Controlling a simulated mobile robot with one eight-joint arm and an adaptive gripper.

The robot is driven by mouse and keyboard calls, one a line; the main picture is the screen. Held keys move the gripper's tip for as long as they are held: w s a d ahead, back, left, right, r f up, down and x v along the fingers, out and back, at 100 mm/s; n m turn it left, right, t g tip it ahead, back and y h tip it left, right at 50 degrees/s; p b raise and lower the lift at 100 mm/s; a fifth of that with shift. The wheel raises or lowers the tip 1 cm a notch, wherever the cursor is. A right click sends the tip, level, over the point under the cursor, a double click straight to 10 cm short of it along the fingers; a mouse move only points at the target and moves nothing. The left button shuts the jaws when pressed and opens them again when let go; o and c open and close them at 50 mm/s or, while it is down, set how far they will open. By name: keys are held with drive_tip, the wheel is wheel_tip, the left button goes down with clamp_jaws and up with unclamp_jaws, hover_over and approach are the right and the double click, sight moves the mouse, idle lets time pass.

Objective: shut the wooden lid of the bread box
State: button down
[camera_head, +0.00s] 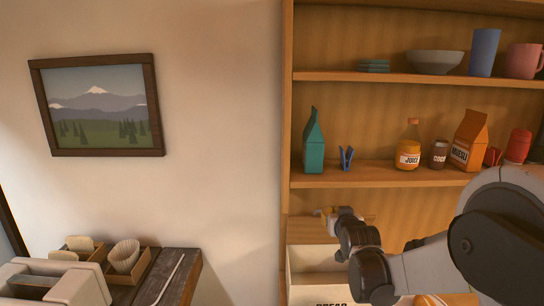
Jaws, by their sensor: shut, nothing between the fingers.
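The bread box (318,287) is cream, with dark lettering on its front, at the lower right of centre, cut off by the bottom edge. Its wooden lid (305,232) appears as a light wood panel raised at the back of the box, so the box looks open. My gripper (324,212) is shut and empty at the upper edge of the lid. I cannot tell whether it touches the lid. My arm hides the right part of the box and lid.
The shelf above (375,174) holds a teal carton (314,145), a blue clip (346,158), a juice bottle (408,150) and a muesli carton (470,140). A dark wooden counter (185,272) with wooden trays stands at lower left. Bare wall lies between.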

drive_tip(key=p+v, duration=0.2)
drive_tip(key=v, duration=0.8)
drive_tip(key=shift+f, duration=0.25)
drive_tip(key=shift+s, duration=0.1)
drive_tip(key=shift+s, duration=0.1)
idle(0.4)
drive_tip(key=s+f+g+b, duration=0.3)
drive_tip(key=s+f+b, duration=0.4)
drive_tip(key=s, duration=0.7)
drive_tip(key=s+f+g+b, duration=0.4)
drive_tip(key=s+f+b, duration=0.3)
drive_tip(key=s, duration=0.8)
wheel_tip(320, 180, down, 3)
drive_tip(key=shift+r+g, duration=0.1)
drive_tip(key=shift+g, duration=0.2)
